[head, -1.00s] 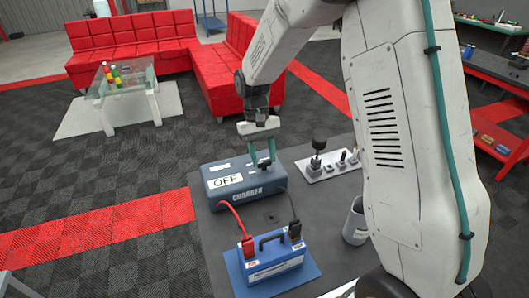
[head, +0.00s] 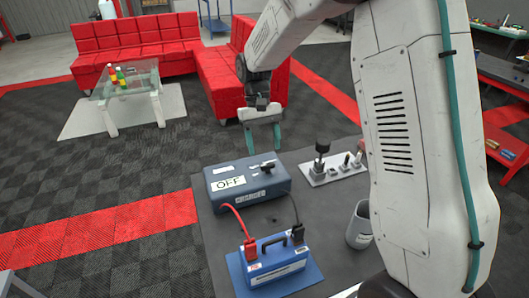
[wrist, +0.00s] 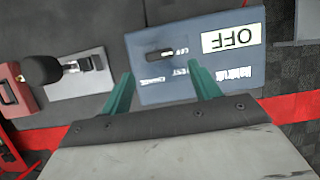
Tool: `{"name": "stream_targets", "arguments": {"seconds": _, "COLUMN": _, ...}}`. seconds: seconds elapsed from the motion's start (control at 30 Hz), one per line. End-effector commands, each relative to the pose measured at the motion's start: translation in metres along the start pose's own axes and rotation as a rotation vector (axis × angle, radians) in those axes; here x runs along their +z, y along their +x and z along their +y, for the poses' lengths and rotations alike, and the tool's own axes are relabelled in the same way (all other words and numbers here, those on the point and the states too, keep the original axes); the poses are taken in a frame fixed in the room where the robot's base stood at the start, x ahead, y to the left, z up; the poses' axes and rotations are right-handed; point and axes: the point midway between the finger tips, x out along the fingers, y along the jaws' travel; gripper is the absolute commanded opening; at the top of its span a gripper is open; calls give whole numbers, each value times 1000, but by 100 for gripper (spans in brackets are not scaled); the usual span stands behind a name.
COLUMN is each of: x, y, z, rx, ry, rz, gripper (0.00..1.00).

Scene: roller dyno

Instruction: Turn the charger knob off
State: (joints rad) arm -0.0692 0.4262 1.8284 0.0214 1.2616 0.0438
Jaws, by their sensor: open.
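The charger (head: 247,182) is a blue-grey box on the dark table, with a white label reading OFF (head: 228,183). Its black knob (head: 267,165) is on the top face, and in the wrist view the knob (wrist: 167,54) lies roughly crosswise in the picture, with small markings around it. My gripper (head: 263,142) is open and empty, above and behind the charger in the head view. In the wrist view its teal fingertips (wrist: 160,75) stand apart on either side of the knob's position, with the knob just beyond them and clear of both.
A blue battery (head: 274,260) with red and black clamps stands in front of the charger, joined to it by cables. A panel of levers (head: 334,170) is at the right, and a grey cup (head: 360,226) stands near my arm.

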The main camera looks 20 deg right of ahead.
Motion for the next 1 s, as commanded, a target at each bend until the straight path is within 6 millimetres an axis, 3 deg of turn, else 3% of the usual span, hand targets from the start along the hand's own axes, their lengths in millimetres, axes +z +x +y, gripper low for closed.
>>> {"name": "stream_targets", "arguments": {"seconds": 0.1, "x": -1, "y": -19, "z": 0, "rx": 0, "ry": 0, "rz": 2, "gripper": 62}}
{"name": "stream_targets", "arguments": {"seconds": 0.27, "x": -1, "y": -32, "z": 0, "rx": 0, "ry": 0, "rz": 0, "gripper": 62}}
{"name": "stream_targets", "arguments": {"seconds": 0.77, "x": -1, "y": -33, "z": 0, "rx": 0, "ry": -3, "rz": 4, "gripper": 62}}
{"name": "stream_targets", "arguments": {"seconds": 0.87, "x": 6, "y": -18, "z": 1, "rx": 3, "ry": -7, "rz": -20, "gripper": 62}}
{"name": "stream_targets", "arguments": {"seconds": 1.0, "x": 46, "y": -14, "z": 5, "rx": 5, "ry": -13, "rz": -16, "gripper": 62}}
